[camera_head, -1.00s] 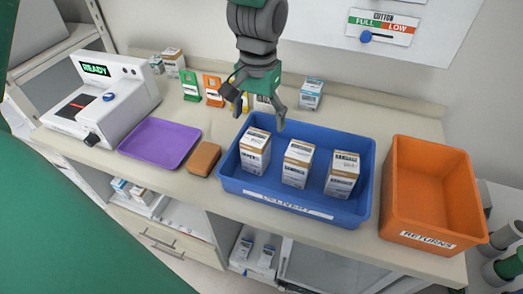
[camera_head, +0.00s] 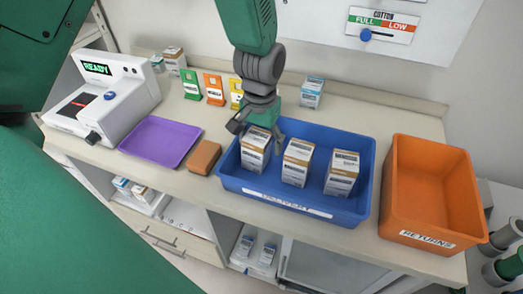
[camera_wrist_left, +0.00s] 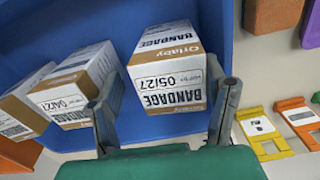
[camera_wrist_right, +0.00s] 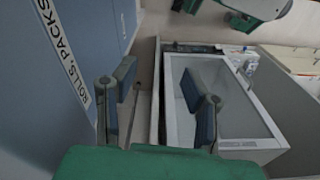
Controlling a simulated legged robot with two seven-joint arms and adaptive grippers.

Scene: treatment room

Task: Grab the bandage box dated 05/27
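The bandage box dated 05/27 (camera_wrist_left: 172,82) stands in the blue DELIVERY tray (camera_head: 236,178). In the head view it is the leftmost box (camera_head: 256,152) of three. My left gripper (camera_head: 257,133) is open above it, its fingers on either side of the box top in the left wrist view; contact cannot be told. A bandage box dated 04/27 (camera_wrist_left: 75,90) is the middle one (camera_head: 297,162). The third box (camera_head: 341,174) stands on the right, its date not readable. My right gripper (camera_wrist_right: 160,90) is open and empty, away from the tray.
An orange RETURNS bin (camera_head: 432,190) stands right of the tray. A brown block (camera_head: 204,158), a purple tray (camera_head: 160,142) and a white READY device (camera_head: 110,95) lie to the left. Coloured cards (camera_head: 213,88) and a small box (camera_head: 312,92) stand behind.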

